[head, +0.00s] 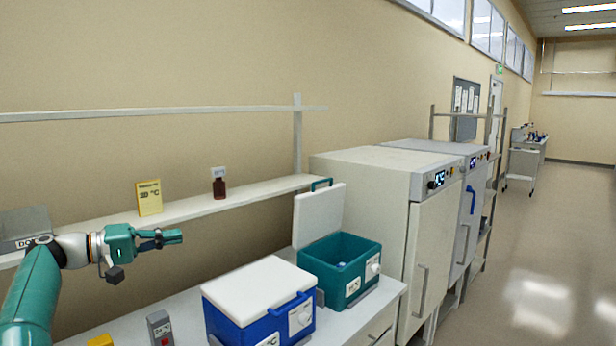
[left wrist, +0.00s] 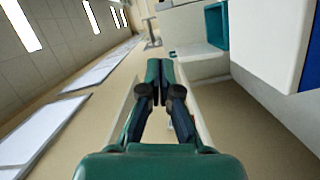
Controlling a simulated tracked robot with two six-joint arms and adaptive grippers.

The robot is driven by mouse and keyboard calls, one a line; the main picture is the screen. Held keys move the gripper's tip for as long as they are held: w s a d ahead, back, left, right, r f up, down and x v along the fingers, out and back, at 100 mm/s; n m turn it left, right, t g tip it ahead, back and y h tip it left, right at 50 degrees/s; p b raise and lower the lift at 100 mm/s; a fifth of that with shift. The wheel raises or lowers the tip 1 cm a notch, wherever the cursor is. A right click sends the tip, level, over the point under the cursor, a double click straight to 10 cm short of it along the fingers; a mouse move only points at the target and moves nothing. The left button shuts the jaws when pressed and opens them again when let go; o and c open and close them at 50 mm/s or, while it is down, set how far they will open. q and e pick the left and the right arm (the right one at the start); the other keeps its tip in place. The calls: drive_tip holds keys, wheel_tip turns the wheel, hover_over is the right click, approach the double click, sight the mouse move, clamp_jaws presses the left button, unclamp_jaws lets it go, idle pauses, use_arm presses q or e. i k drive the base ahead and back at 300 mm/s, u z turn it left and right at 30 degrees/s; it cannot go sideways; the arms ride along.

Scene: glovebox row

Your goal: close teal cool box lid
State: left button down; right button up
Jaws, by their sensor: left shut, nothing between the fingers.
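The teal cool box (head: 341,266) stands on the bench with its white lid (head: 319,214) raised upright at its back left side. A teal handle (head: 321,184) shows at the lid's top edge. A small item lies inside the box. My left gripper (head: 178,237) is shut and empty, held in the air to the left of the box and well apart from it. In the left wrist view its fingers (left wrist: 161,78) are together, and part of the teal box (left wrist: 216,24) shows beyond them at upper right. My right gripper is not in view.
White cabinets (head: 362,172) rise just right of the teal box. A wall shelf (head: 245,191) behind holds a brown bottle (head: 219,188) and a yellow sign (head: 149,198).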

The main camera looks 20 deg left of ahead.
sight(318, 214)
drive_tip(key=i, duration=1.9)
drive_tip(key=z, duration=0.05)
